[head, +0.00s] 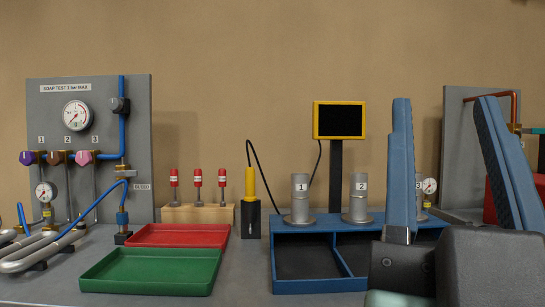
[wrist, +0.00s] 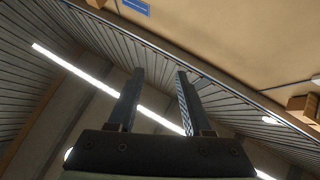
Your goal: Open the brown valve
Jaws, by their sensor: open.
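The brown valve (head: 55,158) is the middle knob, under the label 2, on the grey test panel (head: 140,125) at the far left of the head view. A purple knob (head: 28,158) is on its left and a pink knob (head: 84,157) on its right. My gripper (head: 446,100) is large at the right of the head view, far from the valve. Its two blue fingers point up and stand apart with nothing between them. In the wrist view the open gripper (wrist: 160,72) faces ceiling and wall; no valve shows there.
A red tray (head: 180,235) and a green tray (head: 150,271) lie before the panel. Metal coils (head: 40,253) are at the left edge. A yellow-handled probe (head: 250,185), blue bin (head: 300,284) and black screen (head: 339,120) stand between the panel and my gripper.

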